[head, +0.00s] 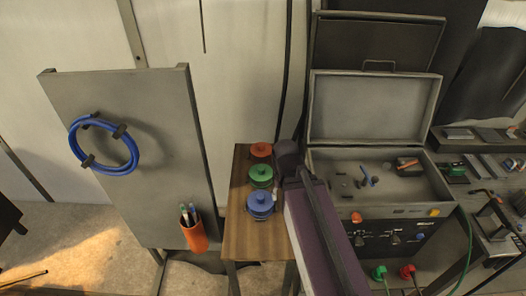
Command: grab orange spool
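The orange spool (260,150) is at the far end of a narrow wooden table, at the back of a row of three. A green spool (260,174) stands in front of it, and a blue spool (260,203) is nearest. My purple and black arm reaches up from the lower right, and its dark upper end is just right of the orange and green spools. My gripper cannot be made out; the arm hides whatever is behind it. The orange spool shows clear of the arm, with a small gap to its right.
The wooden table (241,232) is narrow. To its left stands a grey panel (150,190) with a coiled blue hose (133,150) and an orange pen cup (194,236). To its right, an open grey case (372,107) holds small parts above a black control unit (410,232).

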